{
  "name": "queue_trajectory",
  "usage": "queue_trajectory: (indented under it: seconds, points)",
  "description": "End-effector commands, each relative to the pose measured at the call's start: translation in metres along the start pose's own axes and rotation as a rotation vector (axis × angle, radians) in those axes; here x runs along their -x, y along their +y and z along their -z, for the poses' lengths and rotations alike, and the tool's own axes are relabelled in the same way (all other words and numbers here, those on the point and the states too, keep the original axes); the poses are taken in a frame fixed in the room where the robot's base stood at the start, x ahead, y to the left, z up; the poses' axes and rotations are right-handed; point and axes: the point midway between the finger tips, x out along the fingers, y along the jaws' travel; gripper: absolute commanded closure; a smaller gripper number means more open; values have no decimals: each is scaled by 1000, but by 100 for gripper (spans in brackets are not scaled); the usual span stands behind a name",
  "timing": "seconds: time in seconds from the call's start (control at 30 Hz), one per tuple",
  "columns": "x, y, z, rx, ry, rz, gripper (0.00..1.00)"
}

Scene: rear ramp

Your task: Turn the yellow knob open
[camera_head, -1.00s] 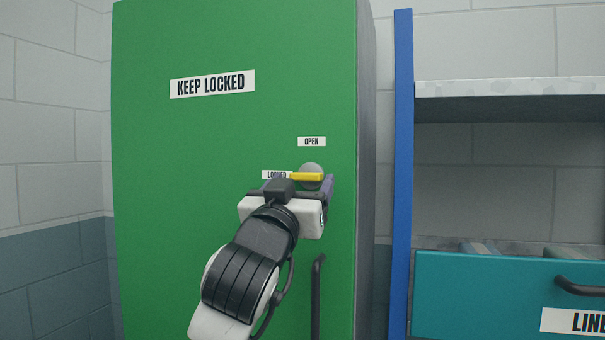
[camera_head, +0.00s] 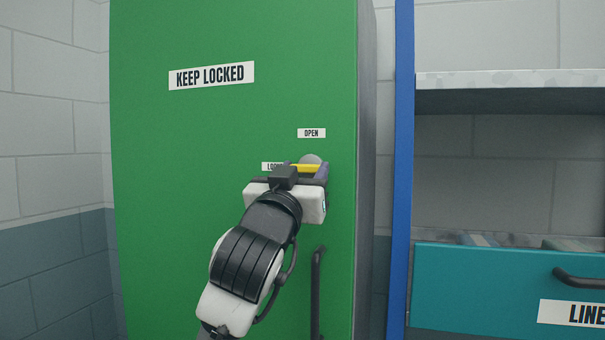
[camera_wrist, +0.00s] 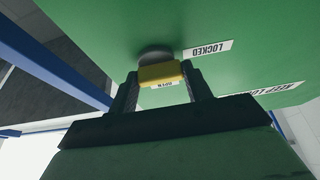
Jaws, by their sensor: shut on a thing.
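The yellow knob (camera_head: 304,168) sits on a round grey base on the green cabinet door (camera_head: 220,130). Its bar lies level, pointing left toward the LOCKED label (camera_head: 270,166). The OPEN label (camera_head: 311,133) is above the knob. My gripper (camera_head: 306,172) is at the knob, its fingers shut on the yellow bar. In the wrist view the yellow knob (camera_wrist: 160,73) lies between the two fingers of my gripper (camera_wrist: 161,88), with the grey base behind it. My wrist hides part of the LOCKED label in the head view.
A dark vertical handle (camera_head: 317,292) is on the door below the knob. A KEEP LOCKED sign (camera_head: 211,75) is higher up. On the right stand a blue post (camera_head: 402,170), a shelf (camera_head: 510,82) and a teal drawer (camera_head: 480,290).

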Motion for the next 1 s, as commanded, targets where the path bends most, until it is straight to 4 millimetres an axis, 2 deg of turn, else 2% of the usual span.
queue_trajectory:
  seconds: [0.37, 1.0]
  points:
    - [0, -2, 1, -156, -1, -64, 74]
    - [-2, -4, 5, -706, -2, -294, 74]
